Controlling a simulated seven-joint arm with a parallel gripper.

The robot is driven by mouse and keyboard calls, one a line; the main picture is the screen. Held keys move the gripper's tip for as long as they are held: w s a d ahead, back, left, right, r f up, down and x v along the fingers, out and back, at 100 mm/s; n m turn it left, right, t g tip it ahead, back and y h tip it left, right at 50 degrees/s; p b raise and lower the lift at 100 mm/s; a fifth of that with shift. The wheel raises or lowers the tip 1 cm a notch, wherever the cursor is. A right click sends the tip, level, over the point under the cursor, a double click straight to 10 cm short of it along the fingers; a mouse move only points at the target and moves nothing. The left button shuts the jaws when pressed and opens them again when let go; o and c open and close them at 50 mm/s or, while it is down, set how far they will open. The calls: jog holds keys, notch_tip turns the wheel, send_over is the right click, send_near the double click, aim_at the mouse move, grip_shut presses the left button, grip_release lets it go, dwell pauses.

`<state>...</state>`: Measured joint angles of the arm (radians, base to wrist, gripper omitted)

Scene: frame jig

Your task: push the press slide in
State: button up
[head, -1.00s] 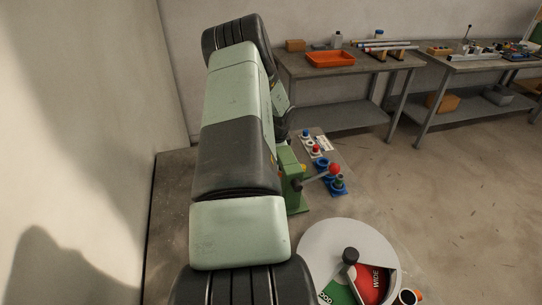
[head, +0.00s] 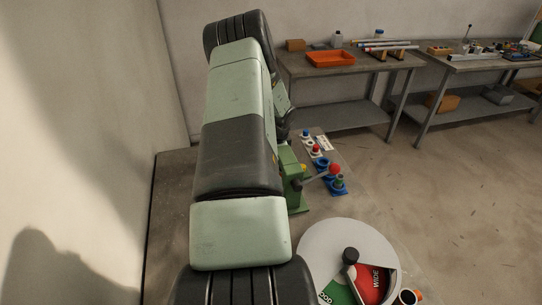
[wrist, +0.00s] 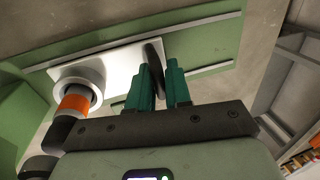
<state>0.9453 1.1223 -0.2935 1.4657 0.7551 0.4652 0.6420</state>
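In the wrist view, a pale slide plate (wrist: 118,65) lies across a green body between grey rails (wrist: 150,40). I take it for the press slide. A dark upright disc or handle (wrist: 154,58) stands at its right end. The teal fingers of my gripper (wrist: 161,72) are close together right at this dark piece, which shows in the narrow gap between them. I cannot tell whether they grip it or only stand around it. In the head view my arm hides my gripper and the slide; a green press-like body (head: 293,183) shows beside the arm.
A lever with a red ball (head: 334,168) projects from the green body. Blue-based pieces (head: 338,187) stand to its right. A round dial (head: 318,243) with red and green sectors is in front. An orange-banded cylinder (wrist: 76,100) with a white collar is left of the fingers.

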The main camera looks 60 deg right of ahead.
jog(key=o, duration=0.3)
jog(key=shift+s+a, duration=0.25)
jog(key=shift+s, duration=0.25)
jog(key=v, duration=0.3)
jog(key=d+v, duration=0.1)
jog(key=v, duration=0.1)
jog(key=shift+w+a+r, duration=0.1)
jog(key=shift+w+r, duration=0.45)
jog(key=shift+r, duration=0.45)
